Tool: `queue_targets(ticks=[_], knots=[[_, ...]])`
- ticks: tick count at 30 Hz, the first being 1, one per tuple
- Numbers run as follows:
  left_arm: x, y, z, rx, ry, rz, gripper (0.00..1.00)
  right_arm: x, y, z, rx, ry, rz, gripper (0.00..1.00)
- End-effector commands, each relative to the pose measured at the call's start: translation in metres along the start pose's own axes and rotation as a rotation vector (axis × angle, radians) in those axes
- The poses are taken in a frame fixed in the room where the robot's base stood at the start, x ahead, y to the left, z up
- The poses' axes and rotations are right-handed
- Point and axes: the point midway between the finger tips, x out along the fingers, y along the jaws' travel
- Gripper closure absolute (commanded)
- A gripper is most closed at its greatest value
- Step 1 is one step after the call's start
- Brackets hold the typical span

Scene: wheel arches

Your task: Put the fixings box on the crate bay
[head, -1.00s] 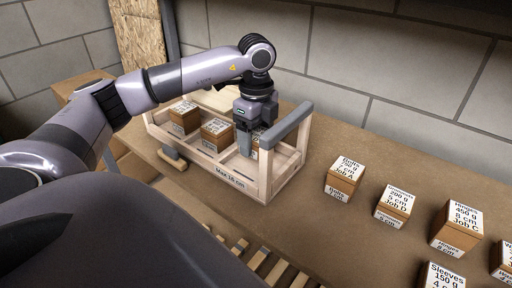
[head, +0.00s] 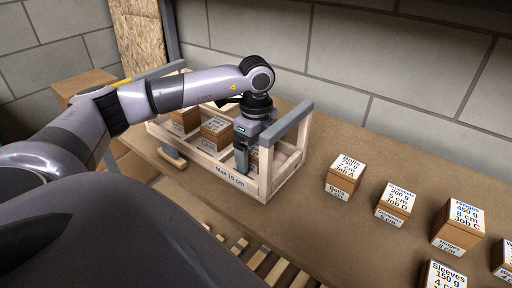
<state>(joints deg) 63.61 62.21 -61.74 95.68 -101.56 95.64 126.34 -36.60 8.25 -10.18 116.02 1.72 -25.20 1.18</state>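The wooden crate (head: 225,182) marked "Max 16 cm" stands on the brown worktop, with grey bars at its ends. Cardboard boxes with white labels sit in its left bay (head: 184,122) and middle bay (head: 216,131). My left gripper (head: 242,166) points down at the crate's right bay, close to the front rail. Part of a box (head: 254,157) shows beside the fingers, mostly hidden by the gripper. I cannot tell whether the fingers hold it or stand apart. I cannot read which box is the fixings box. My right gripper is out of view.
The worktop between the crate and the Bolts box is clear. A block wall runs behind.

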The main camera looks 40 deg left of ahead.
Motion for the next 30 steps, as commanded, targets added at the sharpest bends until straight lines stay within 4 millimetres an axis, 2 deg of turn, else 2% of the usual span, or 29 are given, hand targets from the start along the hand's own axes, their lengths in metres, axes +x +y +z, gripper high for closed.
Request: queue_targets(ticks=[8,21,25,30], knots=[[-0.009,0.0,0.0,0.0,0.0,-0.001,0.04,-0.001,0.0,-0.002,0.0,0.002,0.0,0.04],[-0.098,-0.001,-0.001,0.002,0.002,-0.003,0.04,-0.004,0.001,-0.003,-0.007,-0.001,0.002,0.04],[-0.114,-0.001,-0.001,0.001,0.001,-0.002,0.04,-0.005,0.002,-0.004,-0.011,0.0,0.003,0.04],[-0.123,0.0,0.0,0.0,0.0,0.0,0.04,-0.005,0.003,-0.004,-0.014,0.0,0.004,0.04]])
